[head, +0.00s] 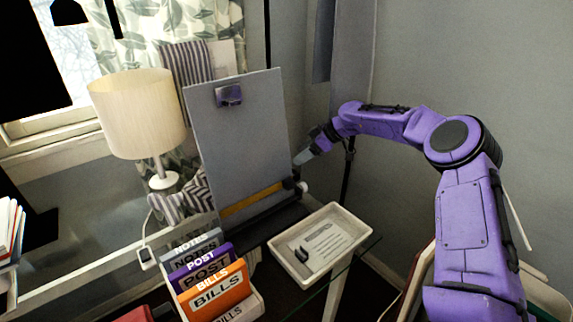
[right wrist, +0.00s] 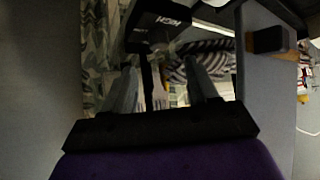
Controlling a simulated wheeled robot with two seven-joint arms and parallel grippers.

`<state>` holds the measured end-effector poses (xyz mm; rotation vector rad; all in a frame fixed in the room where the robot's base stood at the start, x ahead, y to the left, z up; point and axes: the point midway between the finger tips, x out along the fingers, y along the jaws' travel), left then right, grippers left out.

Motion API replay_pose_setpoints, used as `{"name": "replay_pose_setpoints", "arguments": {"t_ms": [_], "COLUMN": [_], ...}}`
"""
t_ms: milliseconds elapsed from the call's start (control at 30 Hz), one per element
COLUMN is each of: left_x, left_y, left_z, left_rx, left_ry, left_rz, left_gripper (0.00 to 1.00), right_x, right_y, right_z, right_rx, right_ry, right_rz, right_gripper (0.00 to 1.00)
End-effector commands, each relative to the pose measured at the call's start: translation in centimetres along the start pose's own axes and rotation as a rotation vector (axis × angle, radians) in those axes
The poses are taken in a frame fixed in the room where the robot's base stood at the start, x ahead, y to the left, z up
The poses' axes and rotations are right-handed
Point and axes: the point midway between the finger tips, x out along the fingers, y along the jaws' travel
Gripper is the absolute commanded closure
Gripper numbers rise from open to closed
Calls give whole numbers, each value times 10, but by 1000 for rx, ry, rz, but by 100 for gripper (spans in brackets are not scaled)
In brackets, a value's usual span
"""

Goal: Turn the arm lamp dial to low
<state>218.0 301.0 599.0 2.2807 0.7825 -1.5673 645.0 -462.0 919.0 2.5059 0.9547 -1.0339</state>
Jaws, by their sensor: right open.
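In the right wrist view, a black housing (right wrist: 150,27) carries white lettering that appears to read HIGH, upside down. A small greyish part (right wrist: 163,47) at its lower edge may be the dial; it is dark, and I cannot tell its setting. My right gripper (right wrist: 164,82) is open, its two grey fingers apart and pointing toward the housing, with the small part lying between and beyond the tips. In the head view, my right gripper (head: 304,156) is at the right edge of the grey board. I cannot make out the dial there. My left gripper is out of view.
The upright grey board (head: 236,135) with a purple clip stands close beside the right gripper. A cream table lamp (head: 138,112), a letter sorter (head: 252,300) and a white tray (head: 341,217) are on the glass desk. A dark pole (head: 348,175) stands behind the wrist.

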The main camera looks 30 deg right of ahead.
Motion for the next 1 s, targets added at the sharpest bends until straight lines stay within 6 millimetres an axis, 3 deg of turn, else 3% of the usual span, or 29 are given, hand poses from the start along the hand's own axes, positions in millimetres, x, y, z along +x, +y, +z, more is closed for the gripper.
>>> {"name": "replay_pose_setpoints", "arguments": {"t_ms": [100,300,667,867,1000], "left_x": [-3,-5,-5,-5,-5], "left_y": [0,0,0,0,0], "left_z": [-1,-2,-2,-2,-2], "left_rx": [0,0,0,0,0], "left_ry": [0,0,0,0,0], "left_rz": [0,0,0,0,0], "left_gripper": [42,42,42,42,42], "right_x": [29,64,76,75,77], "right_y": [0,1,0,0,-2], "right_z": [2,1,1,1,0], "right_rx": [-1,-2,-3,-4,-3], "right_ry": [-6,-5,-3,-4,-3], "right_rz": [-2,3,3,3,3], "right_gripper": [41,41,41,97,97]}}
